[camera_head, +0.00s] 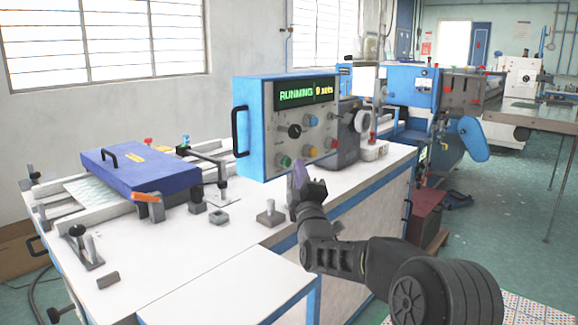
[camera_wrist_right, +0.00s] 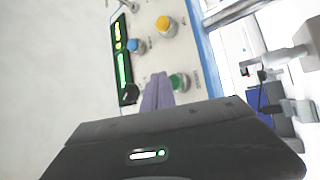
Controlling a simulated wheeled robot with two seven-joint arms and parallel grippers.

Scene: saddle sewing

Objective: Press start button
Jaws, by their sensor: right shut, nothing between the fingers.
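The control box (camera_head: 257,128) is blue with a grey front panel and stands on the white bench. Its display (camera_head: 302,94) reads "RUNNING 9 sets" in green and yellow. A green button (camera_head: 285,161) sits at the panel's lower left; it also shows in the right wrist view (camera_wrist_right: 181,82). My right gripper (camera_head: 299,176) is shut and empty, its purple fingertips (camera_wrist_right: 157,92) just in front of the panel beside the green button. I cannot tell whether they touch it. My left gripper is not in view.
A yellow button (camera_head: 312,152), a red button (camera_head: 333,143) and a black knob (camera_head: 295,131) share the panel. A blue-lidded fixture (camera_head: 140,171) with clamps stands on the bench at left. A small grey block with a peg (camera_head: 270,214) stands near the bench edge.

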